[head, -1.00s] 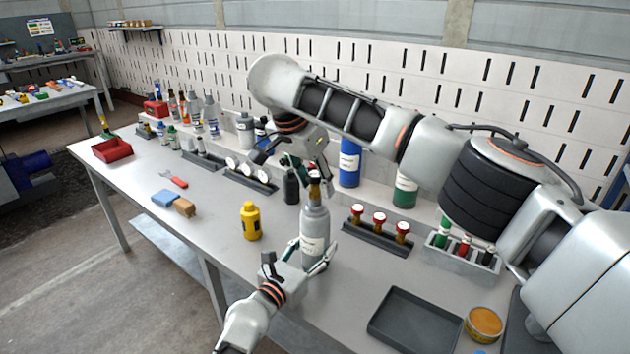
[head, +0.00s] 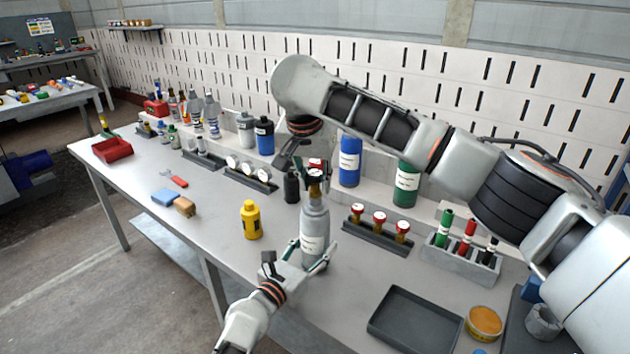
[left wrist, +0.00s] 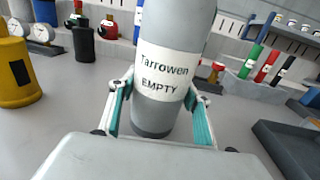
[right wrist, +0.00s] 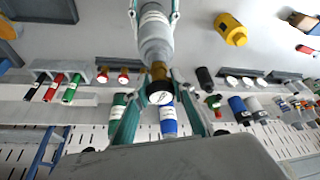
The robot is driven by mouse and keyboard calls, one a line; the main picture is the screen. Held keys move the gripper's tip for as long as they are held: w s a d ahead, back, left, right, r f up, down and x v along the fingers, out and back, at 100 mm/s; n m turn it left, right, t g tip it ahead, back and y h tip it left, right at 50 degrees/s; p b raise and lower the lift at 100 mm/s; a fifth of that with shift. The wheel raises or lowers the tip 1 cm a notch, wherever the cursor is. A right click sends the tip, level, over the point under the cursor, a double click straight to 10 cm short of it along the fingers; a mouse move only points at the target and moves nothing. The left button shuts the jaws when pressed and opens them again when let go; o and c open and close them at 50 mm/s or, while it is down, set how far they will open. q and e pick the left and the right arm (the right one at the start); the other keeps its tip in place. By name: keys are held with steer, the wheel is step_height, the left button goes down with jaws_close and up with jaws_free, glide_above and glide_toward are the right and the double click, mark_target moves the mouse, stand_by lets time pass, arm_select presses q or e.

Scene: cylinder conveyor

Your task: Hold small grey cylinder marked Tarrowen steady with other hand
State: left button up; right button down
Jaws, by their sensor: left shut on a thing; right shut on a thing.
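The small grey cylinder marked Tarrowen (head: 315,222) stands upright on the bench. In the left wrist view the label on the cylinder (left wrist: 163,75) reads "Tarrowen EMPTY". My left gripper (head: 313,254) is shut around its lower body, one finger on each side. On top is a brass valve (head: 315,188) with a dark, white-faced cap. My right gripper (head: 315,176) comes from above and is shut on this cap. In the right wrist view the cap (right wrist: 160,94) lies between the teal finger pads; the exact contact is hard to see.
A yellow bottle (head: 250,221) stands left of the cylinder and a black one (head: 291,187) behind it. A rack of red-capped valves (head: 376,236) is to the right. A dark tray (head: 415,321) lies front right.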

steer(key=shift+n+y, duration=0.3)
steer(key=shift+n, duration=0.5)
steer(key=n+y, duration=0.1)
steer(key=n, duration=0.3)
steer(key=shift+d+y, duration=0.1)
steer(key=shift+y, duration=0.2)
steer(key=shift+n+y, duration=0.4)
steer(key=shift+n, duration=0.6)
steer(key=n, duration=0.2)
steer(key=shift+n+g+y, duration=0.8)
steer(key=shift+n, duration=1.2)
